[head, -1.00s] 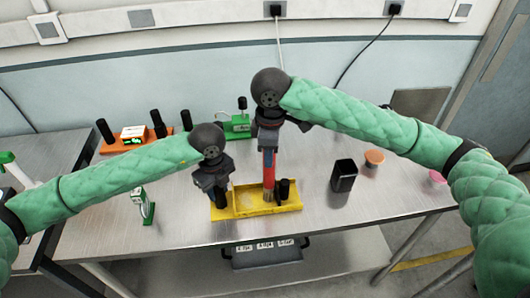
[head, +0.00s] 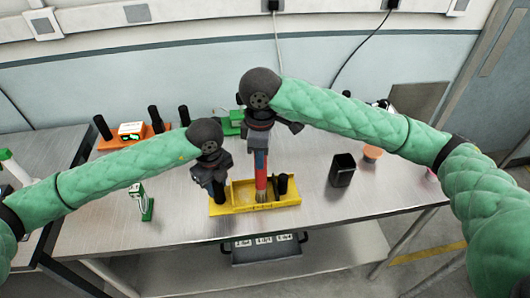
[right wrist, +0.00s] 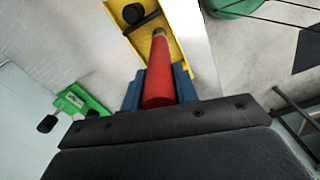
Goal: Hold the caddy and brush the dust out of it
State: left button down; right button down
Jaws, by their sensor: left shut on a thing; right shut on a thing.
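The yellow caddy (head: 240,207) sits near the front edge of the metal table in the head view. It also shows at the top of the right wrist view (right wrist: 181,22). My left gripper (head: 218,196) is shut on the caddy at its left end. My right gripper (head: 261,150) is above the caddy, shut on a brush (head: 261,178) with a red handle. The handle runs between the blue fingers in the right wrist view (right wrist: 158,80). The bristles point down into the caddy's tray; whether they touch its floor I cannot tell. No dust can be made out.
A black post (head: 282,184) stands at the caddy's right end. A black cup (head: 342,170) and an orange round item (head: 372,153) are to the right. A green device (head: 146,206) stands left, with an orange unit (head: 131,131) and a green unit (head: 230,124) behind.

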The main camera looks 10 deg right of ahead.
jog(key=shift+a, duration=0.15)
jog(key=shift+a, duration=1.9)
jog(key=shift+a, duration=0.15)
jog(key=d, duration=0.6)
jog(key=shift+d, duration=0.25)
dwell(1.0)
jog(key=shift+w+r, duration=0.1)
jog(key=shift+w, duration=0.05)
jog(key=shift+w+a, duration=0.1)
jog(key=shift+w, duration=0.65)
